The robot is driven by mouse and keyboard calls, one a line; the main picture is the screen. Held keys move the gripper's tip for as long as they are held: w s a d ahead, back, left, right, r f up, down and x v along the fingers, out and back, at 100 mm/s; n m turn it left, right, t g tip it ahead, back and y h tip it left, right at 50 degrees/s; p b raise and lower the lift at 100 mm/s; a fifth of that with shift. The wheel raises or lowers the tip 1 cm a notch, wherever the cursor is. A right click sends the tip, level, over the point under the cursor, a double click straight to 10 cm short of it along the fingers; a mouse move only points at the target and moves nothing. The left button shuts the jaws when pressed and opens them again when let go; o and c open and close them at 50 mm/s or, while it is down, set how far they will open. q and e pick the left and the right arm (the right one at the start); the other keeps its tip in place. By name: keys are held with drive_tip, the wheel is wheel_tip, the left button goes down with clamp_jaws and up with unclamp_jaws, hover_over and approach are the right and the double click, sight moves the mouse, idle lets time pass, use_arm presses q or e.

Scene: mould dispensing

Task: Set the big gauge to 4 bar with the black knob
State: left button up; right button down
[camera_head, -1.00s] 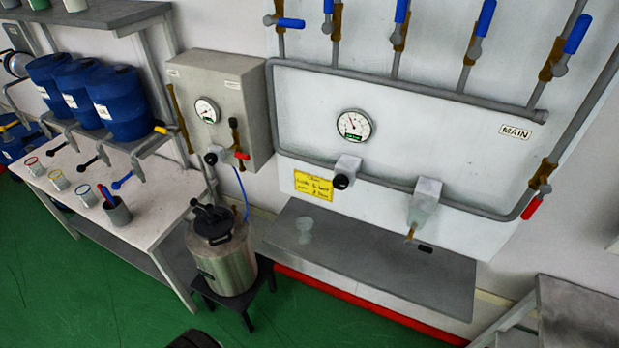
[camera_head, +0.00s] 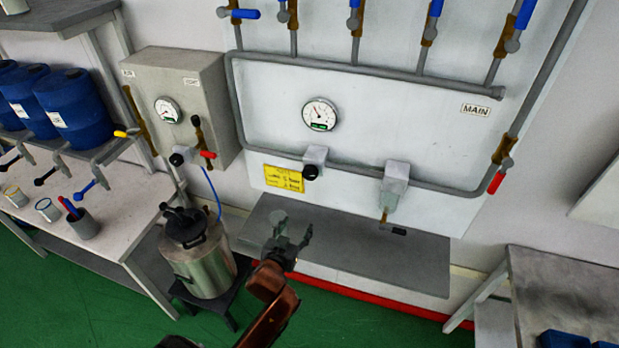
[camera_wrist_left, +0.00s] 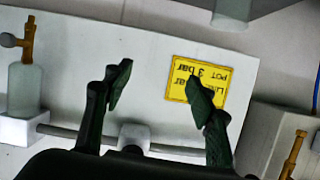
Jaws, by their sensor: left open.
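The big gauge (camera_head: 320,114) is a round white dial with a green band at its bottom, on the white panel in the head view. The black knob (camera_head: 311,172) sits on a grey block (camera_head: 316,156) below the gauge. My left gripper (camera_head: 290,230) is open and empty, below the knob and in front of the grey shelf. In the left wrist view its two dark fingers (camera_wrist_left: 165,90) are spread apart, with the yellow label (camera_wrist_left: 197,84) behind the right one. The knob's block shows partly at the bottom there. My right gripper is not in view.
A smaller gauge (camera_head: 167,110) is on the grey box at left, with a red-handled valve (camera_head: 208,154). A steel pot (camera_head: 200,262) stands on a black stool. A grey dispenser (camera_head: 396,178) hangs right of the knob. The grey shelf (camera_head: 350,262) juts out below the panel.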

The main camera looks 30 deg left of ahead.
sight(309, 176)
use_arm(q)
wheel_tip(309, 176, up, 16)
drive_tip(key=w+d+n+t, duration=0.1)
drive_tip(key=t, duration=0.3)
drive_tip(key=shift+y, duration=0.4)
drive_tip(key=x, duration=0.6)
drive_tip(key=shift+d+f, duration=0.15)
drive_tip(key=shift+d, duration=0.05)
drive_tip(key=shift+x, duration=0.75)
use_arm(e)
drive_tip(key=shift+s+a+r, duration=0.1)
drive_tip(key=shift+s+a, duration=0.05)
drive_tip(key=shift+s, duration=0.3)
use_arm(q)
drive_tip(key=shift+c, duration=0.2)
